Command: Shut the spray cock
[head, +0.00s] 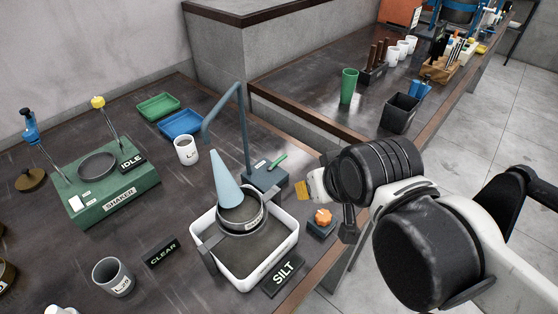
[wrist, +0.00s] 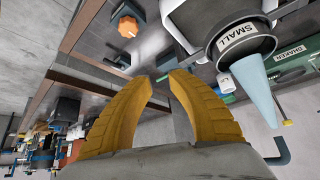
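A light-blue spray cone (head: 226,180) falls from a bent blue-grey pipe (head: 244,125) into a round sieve (head: 241,222). The pipe rises from a dark box (head: 267,176) with a green lever (head: 277,160) on top, angled up to the right. The cone also shows in the wrist view (wrist: 258,90), beside the sieve marked SMALL (wrist: 240,40). My gripper (head: 301,189) is right of the green lever, apart from it in the picture. In the wrist view its yellow fingers (wrist: 161,79) have a narrow gap between their tips, with nothing held.
An orange knob (head: 323,217) on a small dark box stands below my gripper, near the table edge. A white tub (head: 251,279) surrounds the sieve. SILT (head: 284,276) and CLEAR (head: 161,252) signs, a green shaker (head: 103,188) and a white cup (head: 186,150) stand around.

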